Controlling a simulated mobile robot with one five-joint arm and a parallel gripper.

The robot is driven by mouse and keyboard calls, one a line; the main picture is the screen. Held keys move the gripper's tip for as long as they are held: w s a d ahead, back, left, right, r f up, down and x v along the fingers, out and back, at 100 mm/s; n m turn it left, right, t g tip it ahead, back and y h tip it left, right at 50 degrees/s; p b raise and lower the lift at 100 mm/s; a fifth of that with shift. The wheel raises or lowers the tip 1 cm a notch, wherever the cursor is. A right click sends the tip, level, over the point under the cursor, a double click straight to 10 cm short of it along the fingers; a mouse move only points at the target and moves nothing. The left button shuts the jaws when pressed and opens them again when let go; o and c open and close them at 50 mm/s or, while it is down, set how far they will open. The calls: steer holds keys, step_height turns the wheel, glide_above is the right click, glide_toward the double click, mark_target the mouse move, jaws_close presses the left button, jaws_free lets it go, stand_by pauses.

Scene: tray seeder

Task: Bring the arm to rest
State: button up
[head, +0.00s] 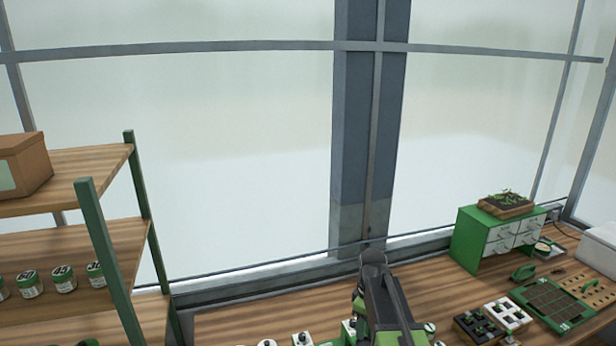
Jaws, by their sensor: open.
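My arm covers part of the bench, and the arm's lower part is cut off by the bottom edge of the picture.
Left stands a shelf rack (112,240) with a cardboard box (24,165) and several labelled jars (63,279).

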steer(key=s+m+b, duration=0.1)
steer(key=s+m, duration=1)
steer(key=s, duration=0.2)
step_height(320, 180, down, 19)
steer(key=b, duration=1.8)
steer(key=shift+w, duration=0.4)
